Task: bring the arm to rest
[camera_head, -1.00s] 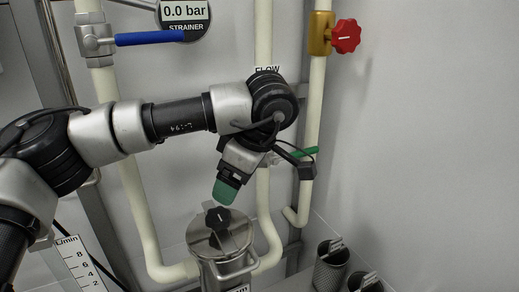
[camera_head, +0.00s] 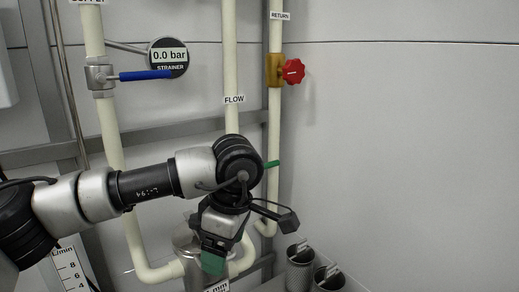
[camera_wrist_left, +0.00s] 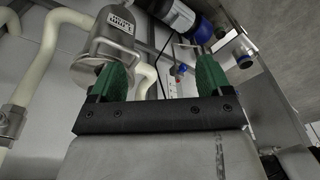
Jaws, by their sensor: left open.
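My left gripper (camera_head: 212,262) hangs at the end of my left arm in the head view, pointing down in front of the metal strainer pot (camera_head: 186,243). Its green fingers also show in the left wrist view (camera_wrist_left: 158,80); they are spread apart with nothing between them. The strainer pot (camera_wrist_left: 113,38) with its label shows beyond the left finger in that view. My arm and gripper hide much of the pot and its lid in the head view. My right gripper is in neither view.
A blue-handled valve (camera_head: 146,76), a strainer gauge (camera_head: 168,57) reading 0.0 bar and a red-knobbed valve (camera_head: 292,71) are on the pipes behind. Two dark mesh cups (camera_head: 299,272) stand at lower right. The wall side at right is free.

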